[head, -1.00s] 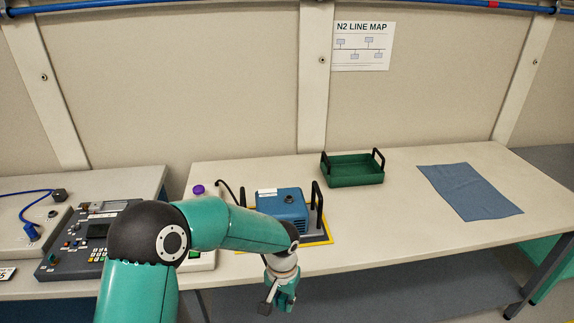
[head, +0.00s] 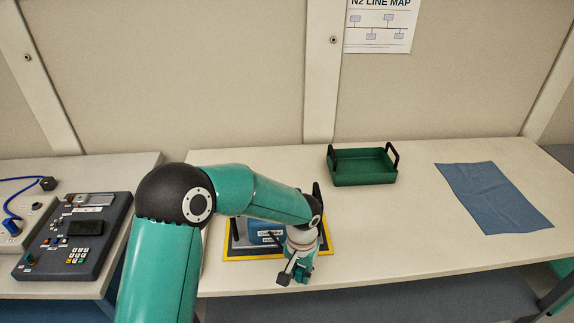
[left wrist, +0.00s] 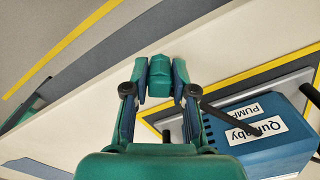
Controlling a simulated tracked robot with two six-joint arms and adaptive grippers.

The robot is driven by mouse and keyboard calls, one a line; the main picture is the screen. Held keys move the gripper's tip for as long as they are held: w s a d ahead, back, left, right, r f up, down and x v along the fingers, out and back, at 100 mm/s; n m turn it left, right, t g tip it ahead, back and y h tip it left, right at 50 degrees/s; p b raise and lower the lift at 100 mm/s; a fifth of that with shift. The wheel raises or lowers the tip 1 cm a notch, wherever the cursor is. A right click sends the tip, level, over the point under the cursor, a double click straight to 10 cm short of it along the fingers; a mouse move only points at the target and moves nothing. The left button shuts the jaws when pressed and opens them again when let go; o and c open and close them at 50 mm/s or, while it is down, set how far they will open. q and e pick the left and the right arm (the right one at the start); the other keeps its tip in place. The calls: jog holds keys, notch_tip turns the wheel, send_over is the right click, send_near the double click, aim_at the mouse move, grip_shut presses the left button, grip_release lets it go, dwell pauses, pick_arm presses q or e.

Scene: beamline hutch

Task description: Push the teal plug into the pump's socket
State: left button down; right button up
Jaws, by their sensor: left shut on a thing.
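The teal plug (left wrist: 160,76) is between the fingertips of my left gripper (left wrist: 159,80) in the left wrist view. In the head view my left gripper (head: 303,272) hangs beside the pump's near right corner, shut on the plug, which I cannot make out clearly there. The blue pump (head: 268,226) stands on a yellow-edged base, largely hidden behind my left arm. In the left wrist view the pump (left wrist: 285,145) with its white label lies to the lower right, apart from the plug. I cannot make out its socket. My right gripper is not in view.
A green tray (head: 363,180) with black handles stands behind and right of the pump. A blue cloth (head: 493,196) lies at the right. A control panel (head: 75,235) and a blue cable (head: 22,190) are at the left. The bench middle is clear.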

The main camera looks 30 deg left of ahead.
pick_arm(q)
jog(key=shift+s+a, duration=0.15)
jog(key=shift+a, duration=0.15)
